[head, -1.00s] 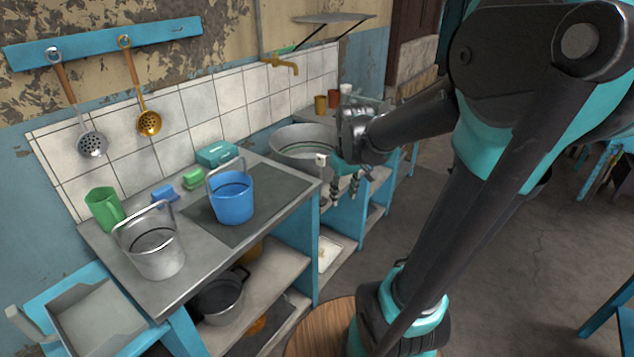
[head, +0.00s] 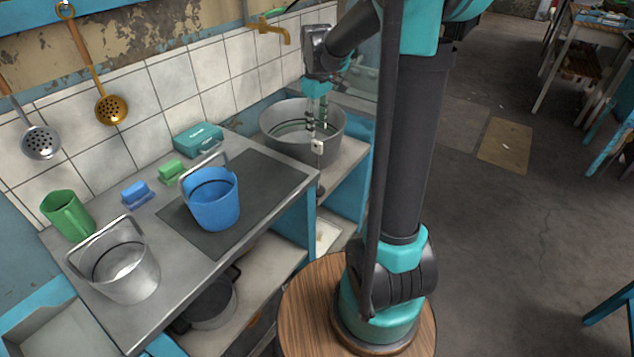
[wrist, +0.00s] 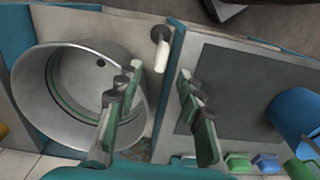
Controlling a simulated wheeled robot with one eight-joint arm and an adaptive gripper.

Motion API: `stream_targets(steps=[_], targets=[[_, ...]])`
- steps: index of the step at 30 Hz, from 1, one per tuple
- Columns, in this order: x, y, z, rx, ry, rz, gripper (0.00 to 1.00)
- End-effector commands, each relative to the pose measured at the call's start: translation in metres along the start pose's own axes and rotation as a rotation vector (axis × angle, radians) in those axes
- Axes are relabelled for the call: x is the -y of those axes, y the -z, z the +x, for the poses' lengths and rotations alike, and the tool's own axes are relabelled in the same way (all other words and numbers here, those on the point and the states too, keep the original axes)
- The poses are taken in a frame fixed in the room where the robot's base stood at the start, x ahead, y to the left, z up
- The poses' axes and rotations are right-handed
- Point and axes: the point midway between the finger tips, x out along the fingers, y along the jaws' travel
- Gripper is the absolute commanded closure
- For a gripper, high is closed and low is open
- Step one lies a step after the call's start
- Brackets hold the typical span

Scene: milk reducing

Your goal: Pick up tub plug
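A slim piece with a white end (wrist: 161,57) and a dark round end (wrist: 160,33) is by the front edge, between the metal tub (wrist: 45,110) and the counter. It is probably the tub plug. In the head view its white end (head: 318,147) is in front of the tub (head: 275,142), with the dark end (head: 320,190) below. A dark round spot (wrist: 101,62) on the tub floor could be a drain hole or a plug; I cannot tell. My gripper (wrist: 158,72) is open and empty. In the head view my gripper (head: 316,126) points down above the white end.
The counter (head: 170,265) left of the tub holds a blue bucket (head: 215,205), a metal bucket (head: 125,275), a green mug (head: 65,215), soaps and a teal box (head: 197,140). A brass tap (head: 273,28) is on the tiled wall.

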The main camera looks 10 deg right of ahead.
Motion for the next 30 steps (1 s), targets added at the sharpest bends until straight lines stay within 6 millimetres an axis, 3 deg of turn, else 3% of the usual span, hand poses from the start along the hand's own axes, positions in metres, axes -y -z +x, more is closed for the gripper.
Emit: stream_targets(steps=[6, 14, 24, 30], targets=[[0.000, 0.000, 0.039, 0.000, 0.000, 0.001, 0.62], [0.000, 0.000, 0.056, 0.000, 0.000, 0.001, 0.62], [0.001, -0.001, 0.099, 0.000, 0.000, 0.001, 0.62], [0.002, -0.002, 0.105, 0.000, 0.000, 0.001, 0.62]])
